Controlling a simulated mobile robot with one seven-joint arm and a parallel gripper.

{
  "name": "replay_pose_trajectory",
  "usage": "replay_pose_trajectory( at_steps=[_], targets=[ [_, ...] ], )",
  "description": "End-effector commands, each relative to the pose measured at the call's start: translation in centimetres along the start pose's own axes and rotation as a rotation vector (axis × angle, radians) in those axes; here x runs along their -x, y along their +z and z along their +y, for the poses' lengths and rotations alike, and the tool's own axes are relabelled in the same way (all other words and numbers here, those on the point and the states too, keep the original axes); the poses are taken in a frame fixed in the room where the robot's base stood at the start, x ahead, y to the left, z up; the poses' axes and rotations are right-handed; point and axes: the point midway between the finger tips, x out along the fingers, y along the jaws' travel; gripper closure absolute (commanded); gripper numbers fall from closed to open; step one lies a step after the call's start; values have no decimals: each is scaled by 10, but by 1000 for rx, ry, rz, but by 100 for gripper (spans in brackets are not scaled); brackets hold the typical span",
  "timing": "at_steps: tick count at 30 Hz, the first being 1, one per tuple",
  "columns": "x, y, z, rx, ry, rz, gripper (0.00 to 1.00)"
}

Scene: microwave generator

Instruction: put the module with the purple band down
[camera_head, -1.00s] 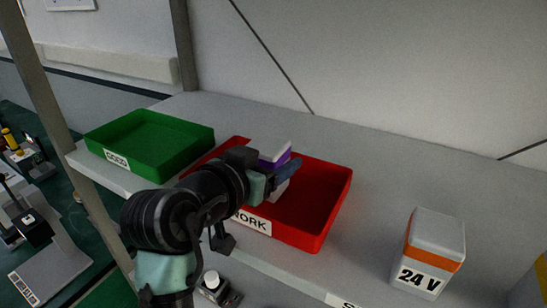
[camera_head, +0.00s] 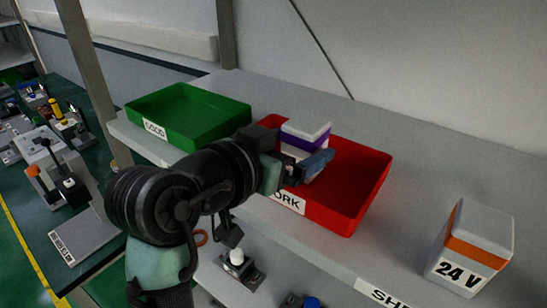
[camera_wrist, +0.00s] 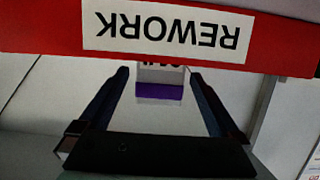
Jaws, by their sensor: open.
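The module with the purple band (camera_head: 303,138) has a white top and stands roughly upright inside the red REWORK tray (camera_head: 343,212), at its back left. In the wrist view, which is upside down, its purple band (camera_wrist: 159,91) shows between my spread fingers, and the tray rim (camera_wrist: 280,42) hides part of its printed label. My gripper (camera_head: 308,165) is open at the module, its fingers one on each side. I cannot tell whether a finger touches it. My gripper hides the module's lower part in the head view.
A green GOOD tray (camera_head: 190,115), empty, stands to the left on the same shelf (camera_head: 400,150). A white 24 V module with an orange band (camera_head: 472,247) stands on the shelf at the right. The shelf between it and the red tray is clear.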

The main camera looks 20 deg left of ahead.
Motion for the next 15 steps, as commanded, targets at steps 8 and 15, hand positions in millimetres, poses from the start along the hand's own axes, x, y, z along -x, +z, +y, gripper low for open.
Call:
replay_pose_trajectory(
  at_steps=[8, 15],
  targets=[
    [55, 0, -1, -2, -4, 3, 1],
    [71, 0, 0, -1, -1, -1, 1]
  ],
)
